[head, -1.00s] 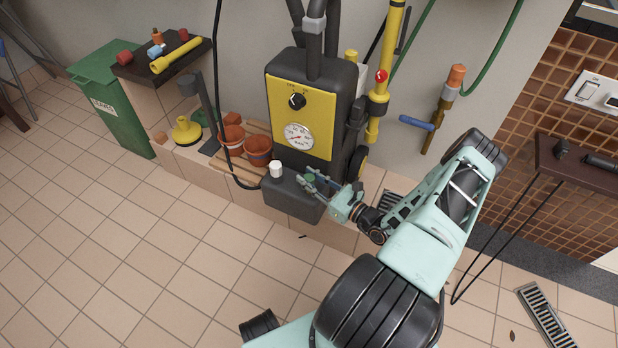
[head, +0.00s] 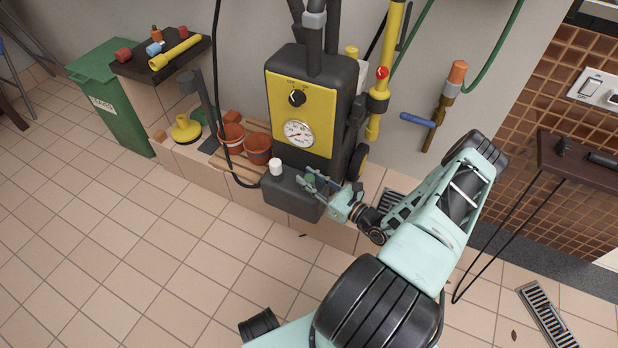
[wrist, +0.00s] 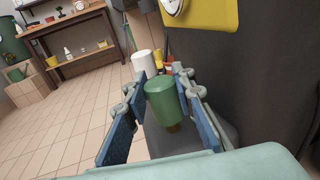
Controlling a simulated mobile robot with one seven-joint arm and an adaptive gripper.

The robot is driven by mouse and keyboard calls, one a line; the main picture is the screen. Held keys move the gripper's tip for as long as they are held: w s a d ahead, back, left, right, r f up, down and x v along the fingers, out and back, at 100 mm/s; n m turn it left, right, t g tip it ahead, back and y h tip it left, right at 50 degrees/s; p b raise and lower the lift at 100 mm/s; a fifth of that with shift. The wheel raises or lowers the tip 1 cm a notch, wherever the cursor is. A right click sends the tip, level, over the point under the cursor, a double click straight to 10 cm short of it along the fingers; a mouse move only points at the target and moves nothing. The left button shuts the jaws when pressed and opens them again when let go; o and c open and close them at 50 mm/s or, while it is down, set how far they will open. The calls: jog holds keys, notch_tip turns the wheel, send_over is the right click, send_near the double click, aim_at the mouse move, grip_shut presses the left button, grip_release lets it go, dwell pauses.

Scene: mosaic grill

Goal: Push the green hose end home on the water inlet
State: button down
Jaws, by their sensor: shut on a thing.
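The green hose end (wrist: 164,102) stands between my gripper's fingers in the wrist view, a short green cylinder with a rounded top. A bit of brass (wrist: 173,127) shows just under it, probably the water inlet; I cannot tell how far the hose end sits over it. My gripper (head: 316,182) is shut on the hose end at the low front block of the pressure washer (head: 300,115). In the head view the fingers cover most of the hose end.
A white cap (wrist: 143,62) stands on the block (head: 290,202) just beyond the fingers. The washer's dark body rises close beside the gripper. Terracotta pots (head: 258,149) stand to the left.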

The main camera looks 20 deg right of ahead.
jog(key=shift+f+b, duration=0.7)
jog(key=shift+f, duration=0.2)
jog(key=c, duration=1.5)
grip_release()
jog(key=shift+c, duration=0.2)
jog(key=v, duration=1.2)
